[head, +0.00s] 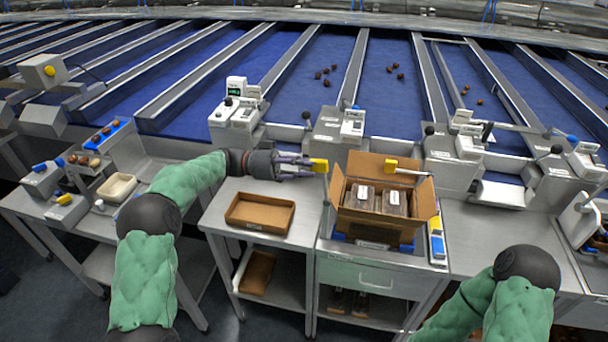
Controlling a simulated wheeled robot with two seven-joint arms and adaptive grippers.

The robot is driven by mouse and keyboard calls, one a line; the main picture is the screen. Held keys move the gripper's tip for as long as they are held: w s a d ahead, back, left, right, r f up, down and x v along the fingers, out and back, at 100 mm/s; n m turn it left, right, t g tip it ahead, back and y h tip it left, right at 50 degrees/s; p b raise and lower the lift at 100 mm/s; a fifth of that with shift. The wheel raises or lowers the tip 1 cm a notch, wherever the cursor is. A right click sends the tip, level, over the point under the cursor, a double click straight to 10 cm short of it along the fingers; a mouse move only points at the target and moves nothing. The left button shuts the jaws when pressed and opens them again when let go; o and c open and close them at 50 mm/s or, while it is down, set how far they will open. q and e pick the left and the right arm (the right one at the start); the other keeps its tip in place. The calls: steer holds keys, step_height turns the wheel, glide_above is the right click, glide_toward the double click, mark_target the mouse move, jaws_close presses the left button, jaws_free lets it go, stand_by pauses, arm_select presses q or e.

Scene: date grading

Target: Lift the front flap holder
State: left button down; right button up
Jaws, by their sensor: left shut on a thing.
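An open cardboard box (372,222) stands on the workbench with its flaps spread and dark packs (377,198) inside. A flap holder with a yellow tip (319,165) stands at the box's left side on a thin upright rod. My left gripper (304,168) reaches in from the left and is shut on this yellow tip. A second holder with a yellow tip (391,165) lies over the back of the box, its rod running to the right. I cannot tell from the picture which one is called the front holder. My right arm shows at the lower right, but its gripper is out of view.
A shallow brown tray (260,213) lies on the bench left of the box. A yellow and blue device (436,240) stands right of the box. Weighing units (340,125) and blue conveyor lanes lie behind. Bare bench (490,235) is free at the right.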

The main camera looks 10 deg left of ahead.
arm_select(q)
steer(key=shift+a+f+h+b, duration=0.3)
steer(key=shift+h+b, duration=0.1)
steer(key=shift+b, duration=0.1)
steer(key=c, duration=1.3)
jaws_free()
steer(key=shift+a, duration=0.1)
steer(key=shift+a, duration=0.1)
steer(key=a, duration=0.4)
steer(key=a+f, duration=0.1)
steer(key=a, duration=0.2)
steer(key=a+f, duration=0.1)
steer(key=a, duration=0.3)
steer(key=shift+w+a+f, duration=0.2)
steer(key=shift+w+a, duration=0.05)
steer(key=shift+a, duration=0.05)
